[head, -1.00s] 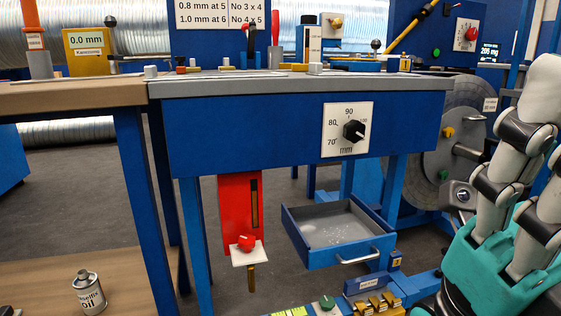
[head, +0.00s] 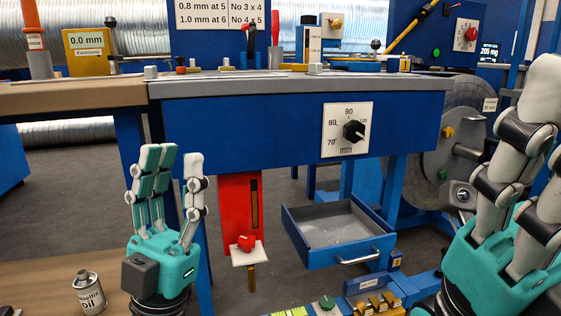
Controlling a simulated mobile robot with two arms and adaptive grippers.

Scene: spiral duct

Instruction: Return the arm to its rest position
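My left gripper (head: 176,178) stands upright at the lower left in the head view, in front of the blue bench leg. Its white and teal fingers point up and are spread apart, with nothing between them. It is open. My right gripper (head: 515,160) is large at the right edge, with its fingers pointing up and partly cut off by the frame. No object shows in it, and I cannot tell how far its fingers are closed.
The blue bench (head: 250,125) has a dial (head: 353,131) on its front. A red slide unit (head: 238,205) hangs below it, beside an open drawer (head: 338,236). An oil can (head: 89,291) stands at the lower left. A large grey disc (head: 453,145) stands behind my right gripper.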

